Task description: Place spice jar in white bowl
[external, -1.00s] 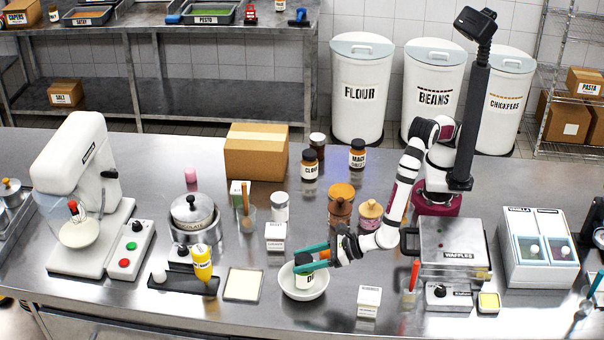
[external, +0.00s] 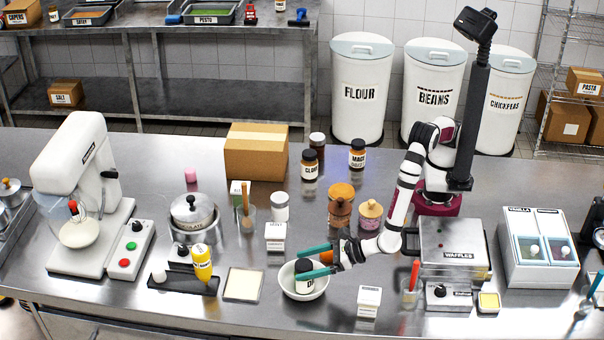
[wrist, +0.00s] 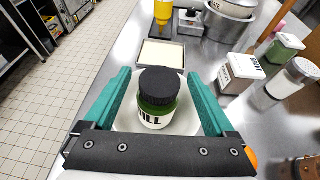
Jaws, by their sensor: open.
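The spice jar (external: 305,277), with a black lid and a white label over green contents, stands upright in the white bowl (external: 318,291) on the steel counter. In the wrist view the jar (wrist: 158,97) sits between the two teal fingers, with a gap on each side. The bowl's rim (wrist: 122,117) shows around it, partly hidden by the fingers and the jar. My gripper (external: 308,261) is open, its fingers at the bowl's right side and above it. It also shows in the wrist view (wrist: 160,90).
A white square tray (external: 244,284) lies left of the bowl. A small white box (external: 369,300) stands to its right and another white box (external: 275,236) behind it. The waffle maker (external: 455,246) stands farther right. The counter in front of the bowl is clear.

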